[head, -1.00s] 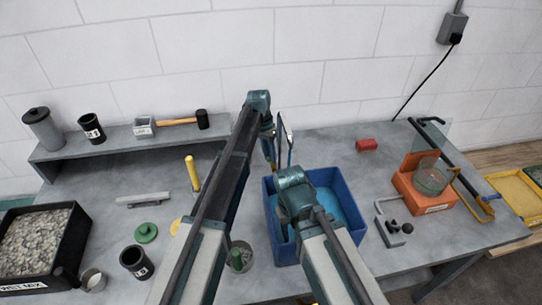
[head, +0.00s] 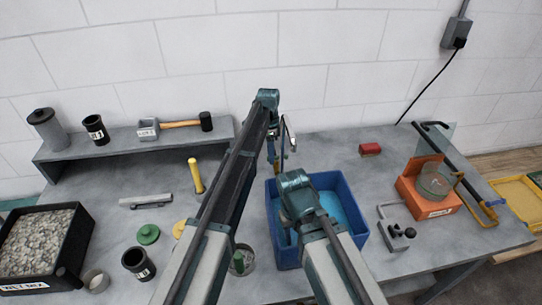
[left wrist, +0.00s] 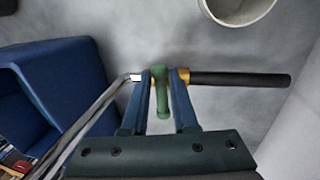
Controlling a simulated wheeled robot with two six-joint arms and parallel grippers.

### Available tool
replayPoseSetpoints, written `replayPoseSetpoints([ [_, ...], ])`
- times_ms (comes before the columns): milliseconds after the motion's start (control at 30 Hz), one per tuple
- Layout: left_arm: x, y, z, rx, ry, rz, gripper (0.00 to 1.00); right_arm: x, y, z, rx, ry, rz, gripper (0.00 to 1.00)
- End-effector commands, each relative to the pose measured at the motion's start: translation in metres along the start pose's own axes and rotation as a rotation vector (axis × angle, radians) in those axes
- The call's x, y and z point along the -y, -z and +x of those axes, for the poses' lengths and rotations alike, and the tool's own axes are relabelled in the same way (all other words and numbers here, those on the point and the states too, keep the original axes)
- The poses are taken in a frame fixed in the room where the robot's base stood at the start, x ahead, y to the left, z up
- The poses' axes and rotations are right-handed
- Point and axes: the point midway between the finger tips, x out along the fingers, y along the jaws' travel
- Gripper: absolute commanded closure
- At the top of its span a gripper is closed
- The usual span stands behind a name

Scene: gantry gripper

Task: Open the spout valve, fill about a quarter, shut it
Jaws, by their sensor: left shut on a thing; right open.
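My left gripper (head: 278,160) is beside the spout (head: 290,132), behind the blue tub; its own arm partly hides it. In the left wrist view, the blue fingers (left wrist: 165,78) are shut on a green valve handle (left wrist: 161,95). A brass fitting (left wrist: 184,76) and a black pipe (left wrist: 240,79) run right from it, and a thin silver pipe (left wrist: 98,108) runs down to the left. My right gripper (head: 285,232) is open over the left part of the tub, mostly hidden by its wrist.
The blue tub (head: 352,195) stands mid-table with a blue inside. An orange stand (head: 430,205) with a clear bowl (head: 434,180) and a red block (head: 370,149) are to the right.

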Motion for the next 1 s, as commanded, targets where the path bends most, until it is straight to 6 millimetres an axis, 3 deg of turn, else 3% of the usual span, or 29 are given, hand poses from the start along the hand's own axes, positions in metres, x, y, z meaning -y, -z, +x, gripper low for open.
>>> replayPoseSetpoints([
  [567, 0.0014, -0.0001, -0.0003, 0.006, 0.002, 0.026, 1.0, 0.0, 0.0, -0.0001, 0.0, 0.0, 0.0, 0.5],
  [600, 0.0014, -0.0002, -0.0003, 0.006, 0.002, 0.025, 0.68, 0.0, 0.0, -0.0001, 0.0, 0.0, 0.0, 0.5],
  [700, 0.0013, -0.0001, -0.0003, 0.006, 0.002, 0.025, 0.51, 0.0, 0.0, -0.0001, 0.0, 0.0, 0.0, 0.5],
  [1000, 0.0008, 0.0001, -0.0006, 0.005, 0.001, 0.025, 0.51, 0.0, 0.0, -0.0005, 0.0, 0.0, 0.0, 0.5],
])
